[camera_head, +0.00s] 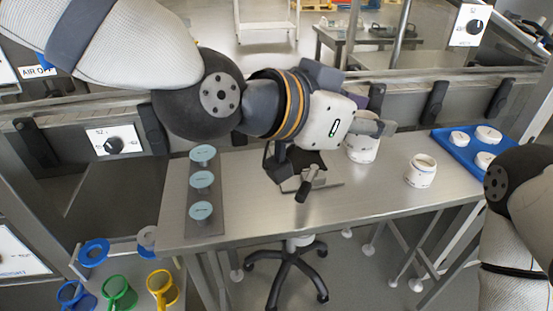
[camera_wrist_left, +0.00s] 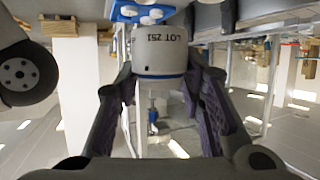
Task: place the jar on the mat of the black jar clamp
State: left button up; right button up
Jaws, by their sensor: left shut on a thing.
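My left gripper (camera_head: 368,128) is shut on a white jar (camera_head: 362,150) with a blue band, held upright at the right of the wrist. In the left wrist view the jar (camera_wrist_left: 160,52) sits between the two fingers, with "LOT 251" printed on its side. The black jar clamp (camera_head: 303,168) is on the steel table, left of the jar and below my left wrist. Its dark handle points toward the front. My wrist hides part of the clamp, and I cannot make out its mat clearly. My right gripper is out of view.
Another white jar (camera_head: 421,172) stands on the steel table (camera_head: 260,210) to the right. A blue tray (camera_head: 447,141) with white lids is at the back right. A grey strip (camera_head: 205,232) with several teal-topped round pieces lies at the left. My right arm is at the right edge.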

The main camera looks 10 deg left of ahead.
pick_arm(q)
jog(key=shift+s+a, duration=0.1)
jog(key=shift+a, duration=0.15)
jog(key=w+a+f+b, duration=0.2)
jog(key=w+a+f, duration=0.25)
jog(key=w, duration=0.35)
jog(key=b, duration=0.1)
send_over(303, 160)
jog(key=f, duration=0.5)
jog(key=shift+s+d, duration=0.2)
jog(key=shift+s, duration=0.1)
jog(key=shift+w+a+f+b, duration=0.1)
jog(key=shift+w+f+b, duration=0.05)
jog(key=shift+f, duration=0.75)
jog(key=shift+w+a+f+b, duration=0.1)
jog(key=shift+f+b, duration=0.05)
jog(key=shift+f, duration=0.7)
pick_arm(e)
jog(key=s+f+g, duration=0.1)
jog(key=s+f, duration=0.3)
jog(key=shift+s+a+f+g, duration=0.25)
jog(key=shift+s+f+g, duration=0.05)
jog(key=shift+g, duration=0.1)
pick_arm(q)
jog(key=shift+f, duration=0.2)
jog(key=o, duration=0.9)
jog(key=shift+c, duration=0.2)
